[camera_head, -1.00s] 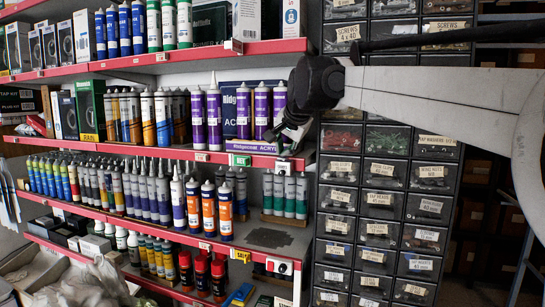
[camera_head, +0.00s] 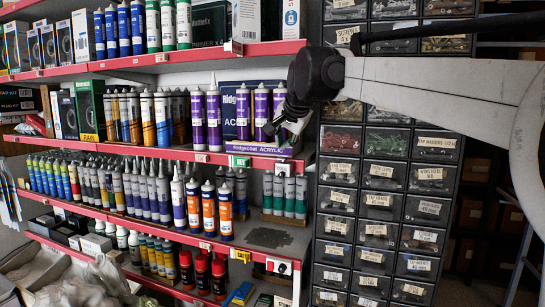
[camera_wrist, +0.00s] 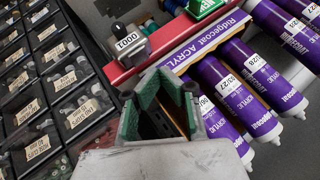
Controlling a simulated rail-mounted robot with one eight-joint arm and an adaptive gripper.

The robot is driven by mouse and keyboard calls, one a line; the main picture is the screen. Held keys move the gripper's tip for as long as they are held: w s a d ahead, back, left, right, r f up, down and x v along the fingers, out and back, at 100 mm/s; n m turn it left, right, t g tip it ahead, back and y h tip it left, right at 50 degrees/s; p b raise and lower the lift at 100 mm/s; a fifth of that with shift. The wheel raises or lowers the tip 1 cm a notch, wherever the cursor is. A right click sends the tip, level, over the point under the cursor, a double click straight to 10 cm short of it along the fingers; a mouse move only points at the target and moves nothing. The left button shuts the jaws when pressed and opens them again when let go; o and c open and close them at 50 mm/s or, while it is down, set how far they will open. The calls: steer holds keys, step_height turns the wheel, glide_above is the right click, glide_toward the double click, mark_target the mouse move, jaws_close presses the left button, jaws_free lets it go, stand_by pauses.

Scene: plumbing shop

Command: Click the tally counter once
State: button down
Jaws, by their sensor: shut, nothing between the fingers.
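The tally counter (camera_wrist: 128,42) is in the wrist view, a small grey body with a black knob and a white digit window, at the end of the red shelf edge. Its digits appear upside down, with several zeros and what looks like a one. In the head view my gripper (camera_head: 277,124) hangs in front of the purple tubes, above the shelf edge.
Purple acrylic tubes (camera_wrist: 236,92) stand close beside my gripper, behind a purple shelf strip (camera_wrist: 205,42). A green label (camera_wrist: 203,8) sits farther along the edge. Dark drawer cabinets (camera_head: 383,170) stand right of the shelves. Open air lies in front of the shelves.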

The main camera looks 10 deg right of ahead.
mark_target(283, 158)
step_height(283, 158, up, 5)
steer(key=p, duration=0.3)
steer(key=shift+r, duration=0.2)
steer(key=shift+s+f, duration=0.1)
stand_by(0.4)
steer(key=s+f+n+g+b, duration=0.2)
steer(key=s+f+n+b, duration=0.6)
steer(key=s+f, duration=3.3)
step_height(283, 158, down, 4)
steer(key=b, duration=0.5)
